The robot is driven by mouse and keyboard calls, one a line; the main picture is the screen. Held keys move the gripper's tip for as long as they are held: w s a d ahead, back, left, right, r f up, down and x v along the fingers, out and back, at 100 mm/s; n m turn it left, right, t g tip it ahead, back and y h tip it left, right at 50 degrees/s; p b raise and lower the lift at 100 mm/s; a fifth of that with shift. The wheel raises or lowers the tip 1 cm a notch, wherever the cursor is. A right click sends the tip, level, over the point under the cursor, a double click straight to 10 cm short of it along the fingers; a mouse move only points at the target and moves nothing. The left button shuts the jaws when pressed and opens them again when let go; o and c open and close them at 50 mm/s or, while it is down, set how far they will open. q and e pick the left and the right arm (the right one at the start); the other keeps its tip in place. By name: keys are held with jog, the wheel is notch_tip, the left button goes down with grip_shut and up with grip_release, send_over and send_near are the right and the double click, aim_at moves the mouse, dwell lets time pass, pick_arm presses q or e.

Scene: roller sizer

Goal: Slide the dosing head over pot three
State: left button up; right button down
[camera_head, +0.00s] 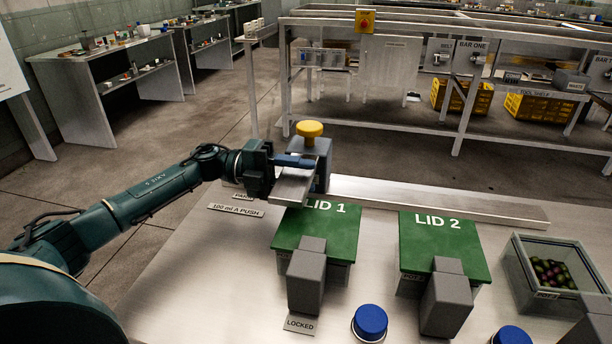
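The dosing head (322,165) is a grey-blue block with a yellow knob (309,129) on top. It sits near the left end of a long metal rail (440,201), behind the green LID 1 (316,231). My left gripper (284,164) comes in from the left and is up against the head's left side. Its fingertips are partly hidden, so I cannot tell how they are set. Pot three (514,266) is the grey box at the right, without a lid, with dark green and red fruits (553,273) inside. My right gripper is out of view.
The green LID 2 (440,246) covers the middle pot. Grey blocks (447,296) stand at the front of the pots, and blue knobs (370,322) are at the table's front. The rail is clear to the right of the head.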

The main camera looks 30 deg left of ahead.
pick_arm(q)
jog(key=b+v, duration=0.1)
jog(key=v, duration=1.1)
jog(key=shift+d, duration=0.1)
